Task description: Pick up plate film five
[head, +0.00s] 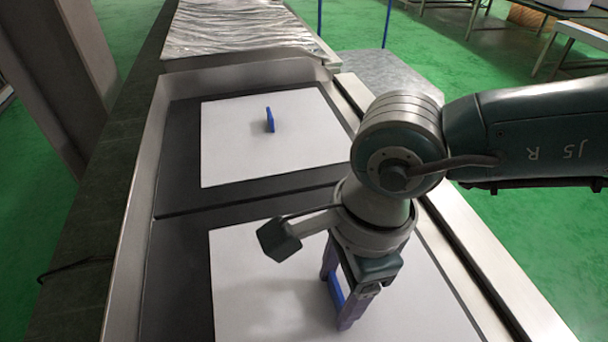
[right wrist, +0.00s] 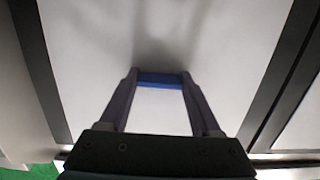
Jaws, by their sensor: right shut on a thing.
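The near plate film (head: 255,285) is a large white sheet with a blue upright handle (head: 335,288). It lies over the dark bed, and I cannot tell whether it is raised at all. My right gripper (head: 337,298) points down over this sheet with its purple fingers shut on the blue handle. In the right wrist view the handle (right wrist: 160,83) sits between the two fingertips, with the white sheet (right wrist: 90,50) beneath. The gripper and wrist hide part of the sheet's right side. No number shows on the plate. My left gripper is not in view.
A second white plate (head: 235,160) with its own blue handle (head: 270,120) lies farther back. A metal rim (head: 150,170) borders the dark bed (head: 170,250). A foil-like surface (head: 235,25) lies beyond. A metal rail (head: 470,265) runs along the right.

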